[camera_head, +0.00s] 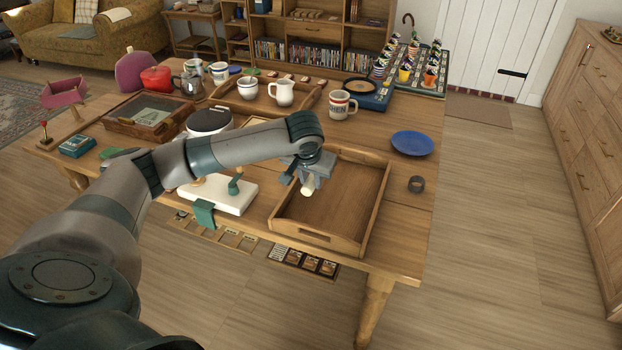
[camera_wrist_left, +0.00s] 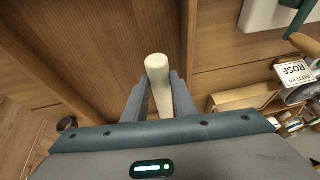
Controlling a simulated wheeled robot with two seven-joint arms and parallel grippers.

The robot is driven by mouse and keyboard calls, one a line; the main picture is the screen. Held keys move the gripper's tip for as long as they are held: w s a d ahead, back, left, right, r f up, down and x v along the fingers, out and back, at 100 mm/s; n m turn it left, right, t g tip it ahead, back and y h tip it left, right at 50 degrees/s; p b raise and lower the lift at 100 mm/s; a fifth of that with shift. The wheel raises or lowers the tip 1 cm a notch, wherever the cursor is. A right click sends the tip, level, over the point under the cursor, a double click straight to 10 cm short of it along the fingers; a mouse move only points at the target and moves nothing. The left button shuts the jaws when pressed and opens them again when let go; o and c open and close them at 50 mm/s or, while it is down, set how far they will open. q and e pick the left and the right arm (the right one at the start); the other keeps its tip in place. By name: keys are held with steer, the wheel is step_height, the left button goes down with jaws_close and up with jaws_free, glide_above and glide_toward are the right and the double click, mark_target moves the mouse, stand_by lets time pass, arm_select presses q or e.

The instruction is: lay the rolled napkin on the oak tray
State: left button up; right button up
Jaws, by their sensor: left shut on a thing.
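The rolled napkin (camera_head: 307,188) is a short cream-white roll. My left gripper (camera_head: 312,174) is shut on it and holds it over the left part of the wooden tray (camera_head: 350,205), which I take as the oak tray. In the left wrist view the napkin (camera_wrist_left: 158,72) stands out between the two fingers of the gripper (camera_wrist_left: 160,88), with the bare tray floor (camera_wrist_left: 105,45) beyond. The tray looks empty, with raised sides and a handle slot in front. I cannot tell whether the napkin touches the tray floor. My right gripper is not in view.
A white board (camera_head: 232,195) with green parts lies left of the tray. A dark ring (camera_head: 416,184) and a blue plate (camera_head: 412,143) lie to its right. A mug (camera_head: 341,104) stands behind it. Another tray with a white jug (camera_head: 281,92) is farther back.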

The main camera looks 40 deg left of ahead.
arm_select(q)
steer(key=shift+f, duration=1.3)
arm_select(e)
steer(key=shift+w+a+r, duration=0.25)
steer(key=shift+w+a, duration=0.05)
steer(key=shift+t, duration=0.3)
arm_select(q)
steer(key=o, duration=1.1)
steer(key=v, duration=1.7)
steer(key=shift+r, duration=0.15)
steer(key=shift+s+d, duration=0.1)
steer(key=shift+s, duration=0.05)
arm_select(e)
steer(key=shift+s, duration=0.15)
